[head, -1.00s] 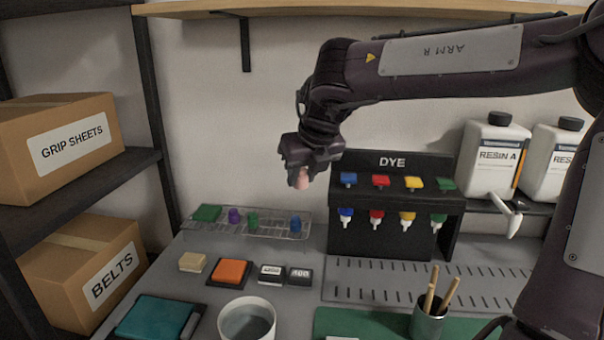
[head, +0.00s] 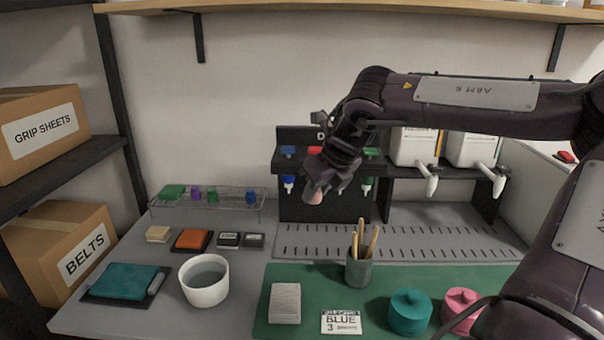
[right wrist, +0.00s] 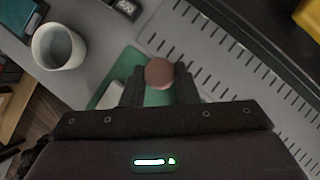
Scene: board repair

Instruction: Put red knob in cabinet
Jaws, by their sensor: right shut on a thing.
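My right gripper (head: 318,183) is shut on a round, dull reddish-pink knob (head: 314,196), held in the air in front of the dye rack. In the right wrist view the knob (right wrist: 159,73) shows as a smooth brownish-red disc between the two fingers. Its colour is more brown-pink than bright red. No cabinet is clearly visible in either view. My left gripper is not in view.
A white cup (head: 204,281), a brush holder (head: 359,268), teal (head: 409,312) and pink (head: 461,308) lidded pots stand below. Shelved boxes (head: 44,131) are left.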

